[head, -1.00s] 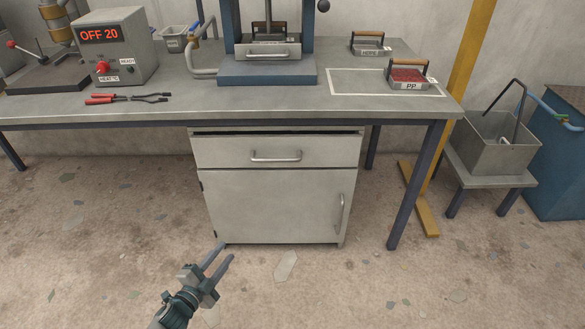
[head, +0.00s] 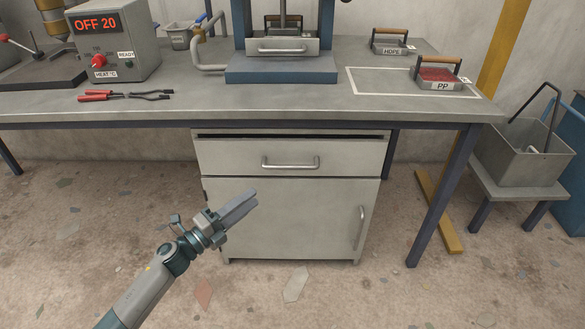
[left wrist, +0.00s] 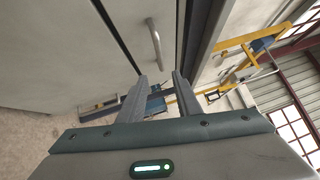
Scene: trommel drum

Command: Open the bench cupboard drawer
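The grey bench cupboard has a drawer (head: 225,157) at its top, with a bar handle (head: 290,163). The drawer front looks flush with the cupboard, so it appears shut. Below it is the cupboard door (head: 300,220) with a vertical handle (head: 362,228). My left gripper (head: 252,202) is in front of the door's upper left part, below and left of the drawer handle. In the left wrist view its fingers (left wrist: 158,78) are apart with nothing between them. The drawer handle (left wrist: 155,42) lies beyond the fingertips, not touched. My right gripper is out of view.
The bench top (head: 210,108) overhangs the cupboard. A bench leg (head: 445,195) stands to the right, with a yellow post (head: 497,60) behind it. A grey bin (head: 522,155) sits on a low stand at far right. The floor left of the cupboard is clear.

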